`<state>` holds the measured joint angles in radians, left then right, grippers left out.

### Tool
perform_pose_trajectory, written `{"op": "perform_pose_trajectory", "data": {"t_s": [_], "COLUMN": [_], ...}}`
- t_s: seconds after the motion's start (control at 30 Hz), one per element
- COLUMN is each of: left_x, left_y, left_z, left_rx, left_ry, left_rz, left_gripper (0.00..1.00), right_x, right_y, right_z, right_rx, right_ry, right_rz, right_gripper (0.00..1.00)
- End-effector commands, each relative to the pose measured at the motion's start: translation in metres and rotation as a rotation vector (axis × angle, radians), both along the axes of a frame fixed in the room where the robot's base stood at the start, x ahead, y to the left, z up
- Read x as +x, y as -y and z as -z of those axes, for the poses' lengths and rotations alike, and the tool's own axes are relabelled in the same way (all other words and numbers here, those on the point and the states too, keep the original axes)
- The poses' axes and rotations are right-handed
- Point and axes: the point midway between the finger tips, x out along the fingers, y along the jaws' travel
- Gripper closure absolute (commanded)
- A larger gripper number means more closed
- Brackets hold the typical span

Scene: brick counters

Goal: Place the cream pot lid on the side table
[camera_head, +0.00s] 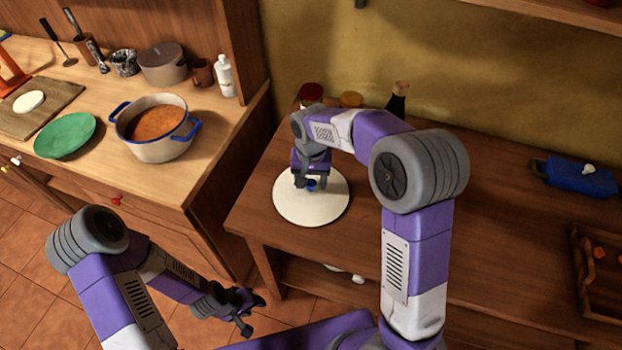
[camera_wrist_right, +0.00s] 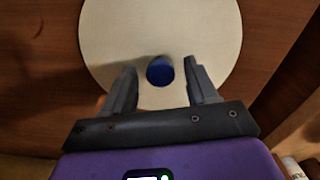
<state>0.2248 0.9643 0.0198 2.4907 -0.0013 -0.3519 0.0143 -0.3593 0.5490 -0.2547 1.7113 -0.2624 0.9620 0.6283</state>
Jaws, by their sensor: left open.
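The cream pot lid (camera_head: 312,209) is a round disc with a blue knob, lying flat on the wooden side table (camera_head: 480,240) near its left edge. It also shows in the right wrist view (camera_wrist_right: 205,40). My right gripper (camera_head: 311,184) is over the lid. In the right wrist view its two fingers (camera_wrist_right: 160,80) are apart, one on each side of the blue knob, with gaps between. My left gripper (camera_head: 246,312) is open and empty, low over the floor in front of the gap between the counters.
A cream pot with blue handles (camera_head: 158,138) holds orange soup on the left counter, beside a green plate (camera_head: 65,134). Jars and a dark bottle (camera_head: 398,100) stand behind the lid. A blue case (camera_head: 574,177) and a wooden tray (camera_head: 590,262) are at the right. The table's middle is largely clear.

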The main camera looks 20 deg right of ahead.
Motion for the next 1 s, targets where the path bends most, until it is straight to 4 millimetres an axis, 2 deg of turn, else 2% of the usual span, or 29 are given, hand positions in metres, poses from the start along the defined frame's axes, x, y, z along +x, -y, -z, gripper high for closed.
{"op": "perform_pose_trajectory", "data": {"t_s": [0.17, 0.27, 0.37, 0.7, 0.83, 1.0], "left_x": [0.0, 0.0, 0.0, 0.0, 0.0, 0.0], "left_y": [0.0, 0.0, 0.0, 0.0, 0.0, 0.0], "left_z": [-0.001, -0.004, -0.009, -0.028, -0.032, -0.034], "left_rx": [0.0, 0.0, 0.0, 0.0, 0.0, 0.0], "left_ry": [0.0, 0.0, 0.0, 0.0, 0.0, 0.0], "left_rz": [0.0, 0.0, 0.0, 0.0, 0.0, 0.0], "left_gripper": [0.55, 0.55, 0.55, 0.55, 0.55, 0.55], "right_x": [0.0, 0.001, 0.001, 0.001, 0.001, 0.0], "right_y": [0.0, 0.0, 0.0, 0.0, 0.0, 0.0], "right_z": [-0.001, -0.009, -0.025, -0.098, -0.115, -0.123], "right_rx": [0.0, 0.001, 0.001, 0.001, 0.001, 0.001], "right_ry": [0.0, 0.003, 0.003, 0.003, 0.003, 0.001], "right_rz": [0.0, 0.0, 0.0, 0.0, 0.0, -0.001], "right_gripper": [0.42, 0.42, 0.42, 0.42, 0.42, 0.42]}}
